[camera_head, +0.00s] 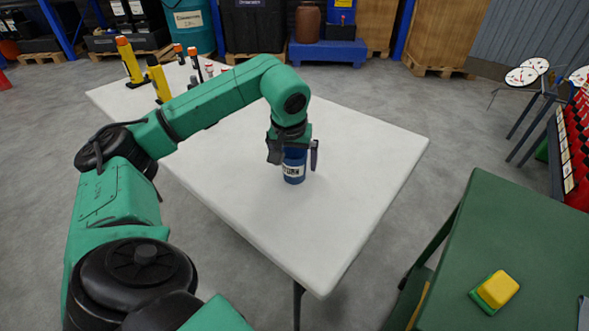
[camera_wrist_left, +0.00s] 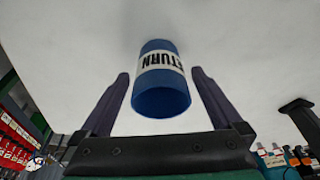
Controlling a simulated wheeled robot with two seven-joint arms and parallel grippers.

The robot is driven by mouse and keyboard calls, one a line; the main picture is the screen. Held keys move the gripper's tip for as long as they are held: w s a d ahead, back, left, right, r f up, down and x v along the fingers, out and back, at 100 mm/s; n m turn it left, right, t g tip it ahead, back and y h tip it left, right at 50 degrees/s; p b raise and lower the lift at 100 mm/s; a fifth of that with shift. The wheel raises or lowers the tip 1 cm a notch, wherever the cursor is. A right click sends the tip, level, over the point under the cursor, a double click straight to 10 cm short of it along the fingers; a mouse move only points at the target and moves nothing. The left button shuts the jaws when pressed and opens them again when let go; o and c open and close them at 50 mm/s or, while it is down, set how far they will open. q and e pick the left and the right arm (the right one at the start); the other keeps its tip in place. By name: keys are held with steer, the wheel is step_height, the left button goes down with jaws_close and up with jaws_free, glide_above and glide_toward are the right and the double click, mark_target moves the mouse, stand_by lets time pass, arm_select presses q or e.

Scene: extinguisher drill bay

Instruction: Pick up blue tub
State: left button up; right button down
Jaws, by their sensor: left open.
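The blue tub (camera_head: 294,168) stands upright on the white table (camera_head: 330,215) in the head view. It has a white label with dark letters. My left gripper (camera_head: 292,158) is open, with its two fingers on either side of the tub's upper part. In the left wrist view the tub (camera_wrist_left: 161,98) sits between the two spread fingers of the gripper (camera_wrist_left: 162,98), with visible gaps on both sides. The label there reads partly "TURN". The tub's top is hidden behind the gripper in the head view. My right gripper is not in view.
Yellow-and-black tools (camera_head: 130,62) and small items stand at the table's far left end. A green table (camera_head: 530,235) with a yellow and green block (camera_head: 496,290) is at the lower right. The white table around the tub is clear.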

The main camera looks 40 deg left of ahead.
arm_select(q)
steer(key=shift+w+a+f, duration=0.2)
steer(key=shift+w+f, duration=0.05)
steer(key=shift+f, duration=0.35)
steer(key=shift+r, duration=0.15)
steer(key=c, duration=1.5)
